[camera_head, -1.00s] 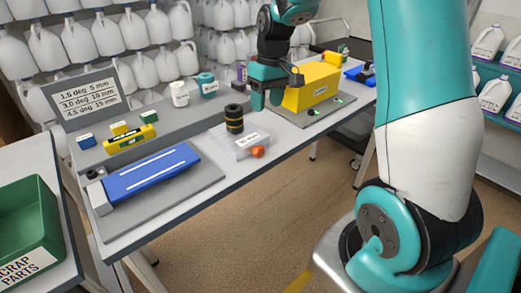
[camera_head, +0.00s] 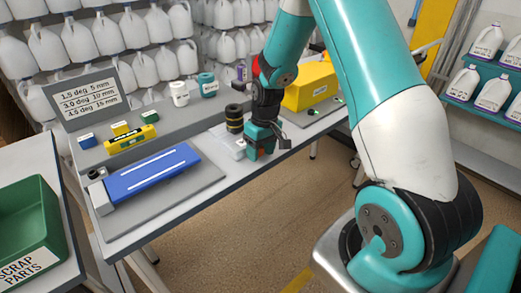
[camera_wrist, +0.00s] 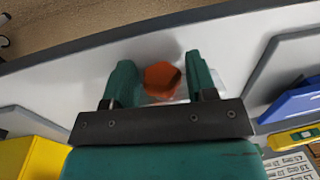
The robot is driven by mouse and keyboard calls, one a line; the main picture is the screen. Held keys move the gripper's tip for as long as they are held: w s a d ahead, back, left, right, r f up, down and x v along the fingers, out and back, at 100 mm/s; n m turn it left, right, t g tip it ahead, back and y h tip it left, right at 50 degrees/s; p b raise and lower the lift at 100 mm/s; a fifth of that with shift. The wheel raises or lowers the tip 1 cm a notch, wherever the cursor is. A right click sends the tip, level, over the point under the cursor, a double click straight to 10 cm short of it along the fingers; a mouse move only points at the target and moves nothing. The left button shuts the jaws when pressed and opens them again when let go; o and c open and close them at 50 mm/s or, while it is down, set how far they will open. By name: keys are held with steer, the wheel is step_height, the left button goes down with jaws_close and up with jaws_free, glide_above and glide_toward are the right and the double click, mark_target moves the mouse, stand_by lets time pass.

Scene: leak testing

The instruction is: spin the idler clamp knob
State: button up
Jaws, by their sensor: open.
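The orange knob (camera_wrist: 161,78) shows in the wrist view between the two teal fingers of my gripper (camera_wrist: 159,64). The fingers are apart, with a gap on both sides of the knob. A pale, clear-looking block (camera_head: 226,138) is partly hidden behind the gripper.
A black cylinder with gold bands (camera_head: 234,118) stands close behind my gripper. A blue bar (camera_head: 150,174) on a grey plate lies to the left, and a yellow block (camera_head: 311,86) is to the right. A green scrap bin (camera_head: 38,222) is at far left.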

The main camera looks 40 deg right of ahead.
steer(key=c, duration=0.7)
steer(key=shift+o, duration=0.2)
steer(key=shift+a+h, duration=0.15)
steer(key=shift+h, duration=0.65)
steer(key=o, duration=0.7)
steer(key=shift+c, duration=0.2)
step_height(320, 180, up, 18)
steer(key=shift+f+b, duration=0.25)
steer(key=shift+b, duration=0.2)
